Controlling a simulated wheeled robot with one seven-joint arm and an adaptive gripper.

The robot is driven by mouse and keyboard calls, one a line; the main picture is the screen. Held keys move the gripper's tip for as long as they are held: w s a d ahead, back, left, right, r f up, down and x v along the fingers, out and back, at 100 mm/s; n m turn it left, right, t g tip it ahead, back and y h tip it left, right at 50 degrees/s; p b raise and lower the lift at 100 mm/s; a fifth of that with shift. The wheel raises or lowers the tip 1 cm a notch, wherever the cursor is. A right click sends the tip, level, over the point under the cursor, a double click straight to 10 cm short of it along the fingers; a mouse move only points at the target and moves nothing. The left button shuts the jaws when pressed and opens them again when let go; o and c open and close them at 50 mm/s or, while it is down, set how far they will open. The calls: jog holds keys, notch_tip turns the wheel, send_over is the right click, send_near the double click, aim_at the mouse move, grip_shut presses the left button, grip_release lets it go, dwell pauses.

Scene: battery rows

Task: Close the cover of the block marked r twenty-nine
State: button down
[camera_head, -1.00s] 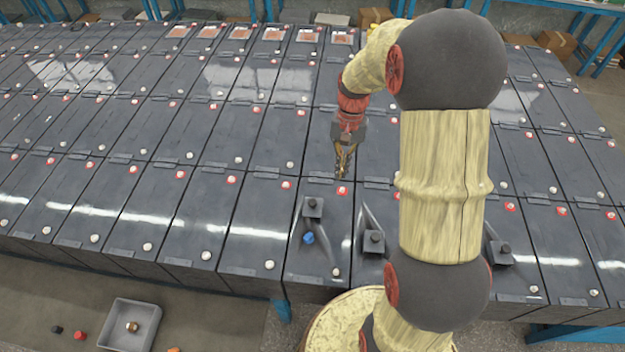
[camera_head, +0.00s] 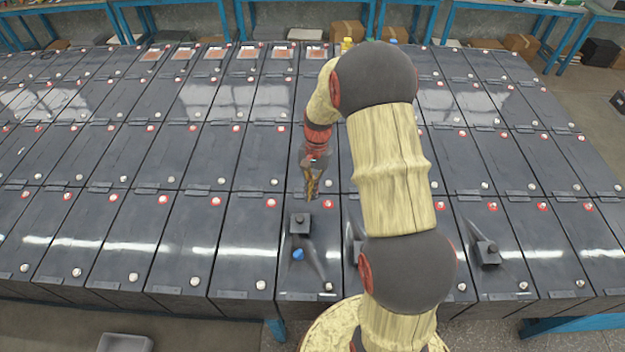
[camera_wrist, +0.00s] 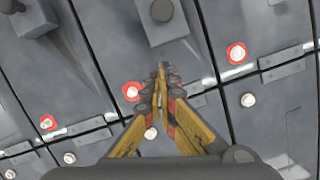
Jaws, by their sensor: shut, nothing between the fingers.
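Long dark grey battery blocks with red-ringed and pale round terminals stand in rows. No block marking is readable, so I cannot tell which one is r twenty-nine. Below my gripper, one front-row block (camera_head: 316,240) has a dark square piece with a round knob (camera_head: 299,221) and a blue cap (camera_head: 298,254). My gripper (camera_head: 312,194) is shut and empty, pointing down above the blocks near that block's far end.
Another knobbed square piece (camera_head: 487,250) stands right of my arm, and one (camera_head: 355,243) is partly hidden by it. A grey tray (camera_head: 125,343) is on the floor at lower left. Blue shelving (camera_head: 440,20) and cardboard boxes (camera_head: 345,30) line the back.

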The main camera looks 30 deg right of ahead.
aim_at(306, 214)
jog(key=shift+s+a+f, duration=0.15)
jog(key=shift+s+a, duration=0.5)
jog(key=shift+a, duration=0.2)
jog(key=shift+s+a+f, duration=0.1)
jog(key=shift+s+a, duration=0.5)
jog(key=shift+a, duration=0.2)
jog(key=s+a, duration=0.2)
jog(key=s, duration=0.1)
jog(key=s+a+p, duration=0.1)
jog(key=s, duration=0.1)
jog(key=s+a, duration=0.2)
jog(key=s, duration=0.1)
jog(key=shift+s+a+p, duration=0.3)
jog(key=shift+a+p, duration=0.05)
jog(key=shift+p, duration=0.05)
jog(key=v, duration=1.2)
